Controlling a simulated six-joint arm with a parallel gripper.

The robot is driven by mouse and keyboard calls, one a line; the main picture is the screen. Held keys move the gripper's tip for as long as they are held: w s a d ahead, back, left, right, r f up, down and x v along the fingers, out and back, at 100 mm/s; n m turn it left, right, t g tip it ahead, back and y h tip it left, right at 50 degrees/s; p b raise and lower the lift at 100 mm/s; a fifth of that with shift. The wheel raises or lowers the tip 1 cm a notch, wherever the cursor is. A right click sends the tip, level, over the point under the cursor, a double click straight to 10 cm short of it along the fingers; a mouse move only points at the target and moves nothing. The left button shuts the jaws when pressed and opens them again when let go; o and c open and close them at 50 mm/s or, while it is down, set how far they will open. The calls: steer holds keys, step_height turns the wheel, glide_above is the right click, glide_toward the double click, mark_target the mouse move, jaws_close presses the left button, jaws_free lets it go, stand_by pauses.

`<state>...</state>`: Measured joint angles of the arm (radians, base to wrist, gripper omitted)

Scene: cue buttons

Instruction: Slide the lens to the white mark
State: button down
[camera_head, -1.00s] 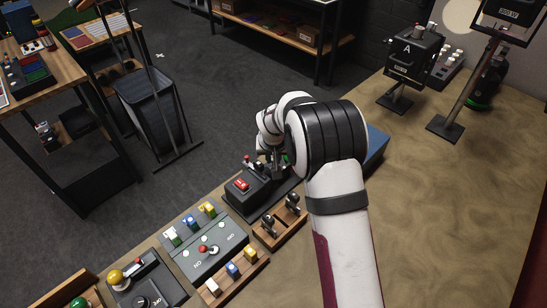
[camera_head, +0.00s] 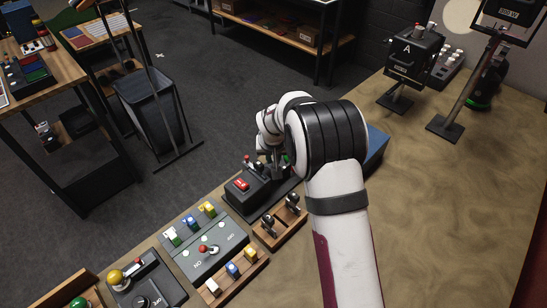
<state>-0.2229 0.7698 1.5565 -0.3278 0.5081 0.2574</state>
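My gripper (camera_head: 272,158) points down over the far edge of the bench, past a black base (camera_head: 262,204) that carries a box with a red switch (camera_head: 242,184). My own wrist and forearm cover much of that spot. The fingertips are small and dark against the base, so I cannot tell whether they are open or shut.
A wooden holder (camera_head: 280,222) with dark metal pieces stands in front of the base. To its left are a grey panel (camera_head: 215,250) with a red lever and a black box with a yellow knob (camera_head: 115,277). A blue block (camera_head: 377,146) is right of my wrist.

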steer(key=shift+d, duration=0.1)
stand_by(0.4)
steer(key=shift+w+d, duration=0.6)
steer(key=shift+w, duration=0.05)
steer(key=c, duration=0.9)
jaws_free()
steer(key=shift+o, duration=0.2)
steer(key=v, duration=1.6)
steer(key=shift+f, duration=0.1)
